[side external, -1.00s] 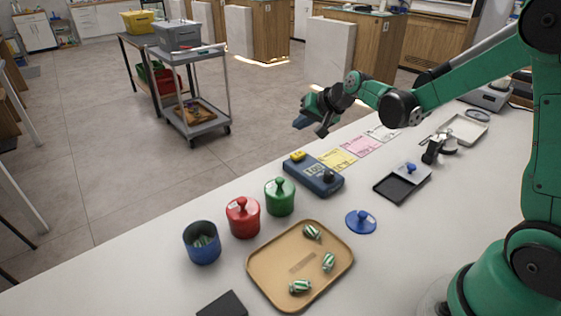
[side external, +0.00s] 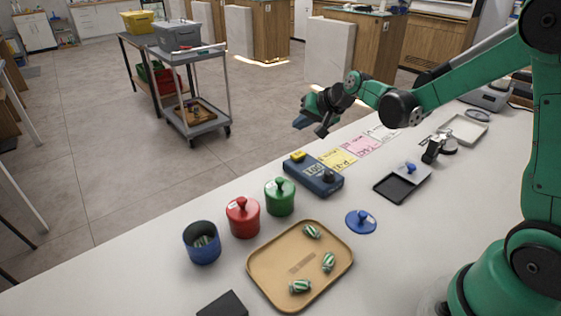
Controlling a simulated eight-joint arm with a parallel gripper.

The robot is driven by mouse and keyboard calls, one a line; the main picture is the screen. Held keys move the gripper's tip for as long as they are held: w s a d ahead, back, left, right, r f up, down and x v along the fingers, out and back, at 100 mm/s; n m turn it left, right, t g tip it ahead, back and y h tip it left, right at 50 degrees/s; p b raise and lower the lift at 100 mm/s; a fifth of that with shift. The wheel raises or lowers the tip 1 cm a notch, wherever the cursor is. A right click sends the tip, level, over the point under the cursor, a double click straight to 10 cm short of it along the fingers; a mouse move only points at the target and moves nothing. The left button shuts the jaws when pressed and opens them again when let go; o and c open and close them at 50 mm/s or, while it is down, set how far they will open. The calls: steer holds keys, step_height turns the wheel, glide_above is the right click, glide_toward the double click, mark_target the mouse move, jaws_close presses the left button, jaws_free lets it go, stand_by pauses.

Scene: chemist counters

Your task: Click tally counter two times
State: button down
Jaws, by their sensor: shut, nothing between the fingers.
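The tally counter (side external: 321,178) is a blue box lying on the white counter. It has a yellow button (side external: 298,156) at its left end, a digit display in the middle and a black knob (side external: 328,176) at its right end. The digits are too small to read surely. My gripper (side external: 310,127) is shut and empty. It hangs in the air above the counter's far edge, higher than the tally counter and apart from it.
Green (side external: 280,198) and red (side external: 243,218) lidded jars and an open blue jar (side external: 202,244) stand left of a tan tray (side external: 262,280) with striped candies. A blue lid (side external: 361,222), a black stamp pad (side external: 393,188) and coloured paper notes (side external: 360,146) lie to the right.

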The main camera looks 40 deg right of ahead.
mark_target(300, 155)
stand_by(0.3)
step_height(300, 155, up, 4)
steer(key=shift+f, duration=0.1)
stand_by(0.4)
steer(key=shift+f, duration=4.4)
steer(key=shift+f, duration=0.15)
steer(key=shift+f, duration=0.25)
